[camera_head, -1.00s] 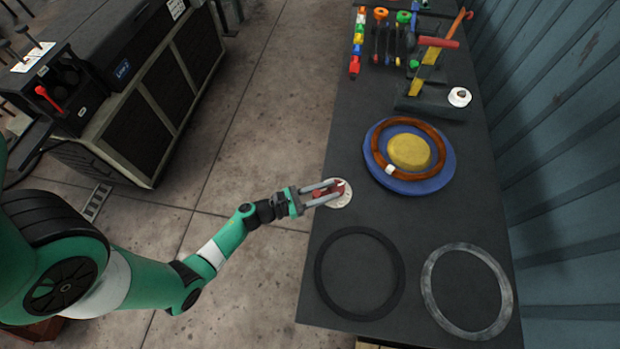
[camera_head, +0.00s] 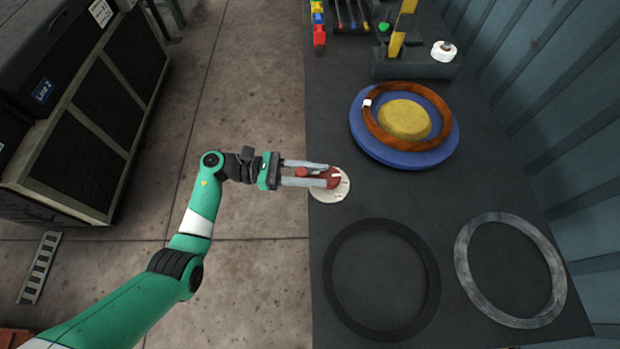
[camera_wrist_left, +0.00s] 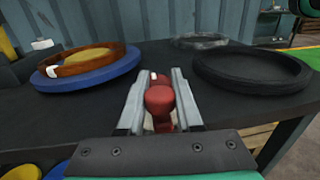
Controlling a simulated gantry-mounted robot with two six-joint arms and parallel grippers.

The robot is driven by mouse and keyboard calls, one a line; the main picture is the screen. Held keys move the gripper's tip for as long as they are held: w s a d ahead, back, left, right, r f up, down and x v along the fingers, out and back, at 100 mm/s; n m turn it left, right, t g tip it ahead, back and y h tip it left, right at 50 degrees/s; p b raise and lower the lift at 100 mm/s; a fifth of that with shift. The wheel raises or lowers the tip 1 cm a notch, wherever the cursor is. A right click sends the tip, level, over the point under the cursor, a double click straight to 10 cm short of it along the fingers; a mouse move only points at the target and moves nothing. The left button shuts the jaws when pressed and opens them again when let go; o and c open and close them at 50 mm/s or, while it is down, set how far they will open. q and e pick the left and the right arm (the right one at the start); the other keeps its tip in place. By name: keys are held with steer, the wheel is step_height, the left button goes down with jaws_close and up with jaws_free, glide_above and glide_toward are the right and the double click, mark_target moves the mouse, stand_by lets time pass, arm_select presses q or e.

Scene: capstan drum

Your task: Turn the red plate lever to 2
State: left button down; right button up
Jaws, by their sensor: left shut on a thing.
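The red plate lever (camera_head: 333,180) sits on a round white dial plate (camera_head: 341,191) at the left edge of the dark bench. My left gripper (camera_head: 322,177) reaches in from the left and is shut on the lever, one finger on each side. In the left wrist view the lever's round red knob (camera_wrist_left: 160,99) shows between the two grey fingers. The dial's numbers are too small to read and partly hidden by the gripper. My right gripper is out of view.
A blue disc (camera_head: 362,140) with a brown ring (camera_head: 372,115) lies behind the dial. A black ring (camera_head: 335,300) and a grey ring (camera_head: 470,270) lie in front. A yellow-striped post (camera_head: 399,35) stands farther back.

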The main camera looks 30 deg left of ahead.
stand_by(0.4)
arm_select(q)
steer(key=c, duration=0.6)
jaws_free()
steer(key=v, duration=1.1)
steer(key=shift+a+r, duration=0.1)
steer(key=shift+a, duration=0.2)
